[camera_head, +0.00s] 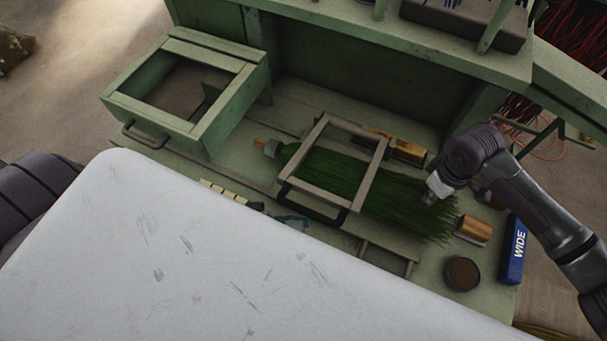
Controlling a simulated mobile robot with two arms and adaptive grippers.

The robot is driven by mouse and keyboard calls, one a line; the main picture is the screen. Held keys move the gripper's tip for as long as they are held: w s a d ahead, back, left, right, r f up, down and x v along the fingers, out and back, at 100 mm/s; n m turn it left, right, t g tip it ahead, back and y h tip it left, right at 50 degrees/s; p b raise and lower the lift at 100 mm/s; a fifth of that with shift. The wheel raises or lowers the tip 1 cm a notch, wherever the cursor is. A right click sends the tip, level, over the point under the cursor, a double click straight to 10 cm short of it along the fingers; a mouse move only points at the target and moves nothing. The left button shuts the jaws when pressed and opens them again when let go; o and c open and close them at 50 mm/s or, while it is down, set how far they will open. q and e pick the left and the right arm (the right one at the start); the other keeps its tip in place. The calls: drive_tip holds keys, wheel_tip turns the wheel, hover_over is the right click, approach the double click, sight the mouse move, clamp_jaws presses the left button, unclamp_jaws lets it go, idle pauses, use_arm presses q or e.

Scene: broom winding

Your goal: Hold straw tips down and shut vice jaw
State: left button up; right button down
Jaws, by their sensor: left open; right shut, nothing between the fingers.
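The bundle of green straw (345,172) lies on the green bench, its tips (420,215) fanned out to the right. A pale rectangular frame with a dark handle, seemingly the vice jaw (372,178), lies across the straw's middle; I cannot tell how tightly it closes. My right gripper (430,200) is at the straw tips, pointing down, shut with nothing between its fingers. I cannot tell whether it presses on them. Part of my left arm shows at the left edge; its gripper is hidden.
A large white surface (200,250) blocks the lower left view. A green open frame with a handle (185,130) stands at the upper left.

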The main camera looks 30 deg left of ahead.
use_arm(q)
drive_tip(key=v, duration=1)
drive_tip(key=shift+s, duration=0.15)
